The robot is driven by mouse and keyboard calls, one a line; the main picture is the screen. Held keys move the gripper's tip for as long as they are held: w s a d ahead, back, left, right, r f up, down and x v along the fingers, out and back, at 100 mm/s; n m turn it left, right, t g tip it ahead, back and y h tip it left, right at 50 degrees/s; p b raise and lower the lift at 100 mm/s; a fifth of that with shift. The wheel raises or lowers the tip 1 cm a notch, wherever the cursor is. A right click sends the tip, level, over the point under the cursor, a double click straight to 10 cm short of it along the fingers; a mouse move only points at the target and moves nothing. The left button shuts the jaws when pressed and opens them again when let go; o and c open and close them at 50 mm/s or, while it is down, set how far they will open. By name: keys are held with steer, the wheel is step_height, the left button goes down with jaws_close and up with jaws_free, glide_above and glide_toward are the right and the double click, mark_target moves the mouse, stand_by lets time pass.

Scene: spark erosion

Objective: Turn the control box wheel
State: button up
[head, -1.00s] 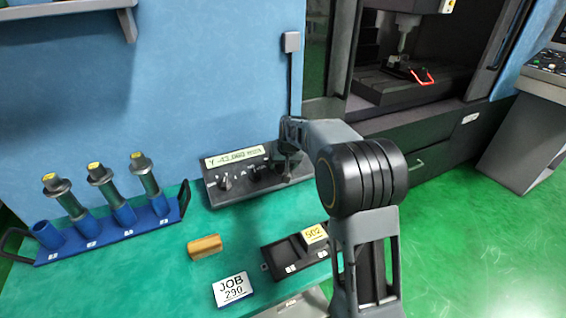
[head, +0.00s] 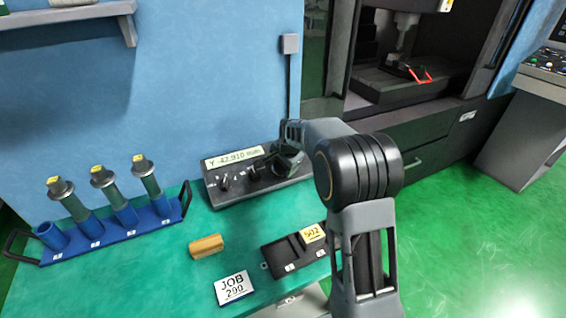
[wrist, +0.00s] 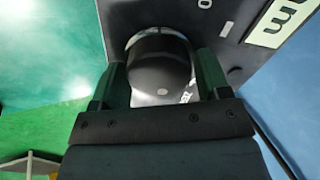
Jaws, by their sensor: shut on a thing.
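The control box (head: 222,200) is a dark panel on the green bench against the blue wall. Its pale display (head: 235,157) shows a Y value in mm, which looks like -42.910. Small knobs and switches stand on its left and middle part. My gripper (head: 284,163) is at the right end of the box, pointing down. In the wrist view, a dark rounded wheel (wrist: 160,72) sits between the two fingers, and my gripper is shut on it. In the head view the wheel is mostly hidden by my gripper and arm.
A blue rack (head: 110,240) with several upright holders stands at the left. A machine stands behind at right.

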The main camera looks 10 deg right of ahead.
steer(key=m+p, duration=0.1)
steer(key=m, duration=0.3)
steer(key=shift+s+m+p, duration=0.1)
steer(key=shift+m+p, duration=0.3)
steer(key=shift+m, duration=1.4)
steer(key=o, duration=0.7)
steer(key=v, duration=1.4)
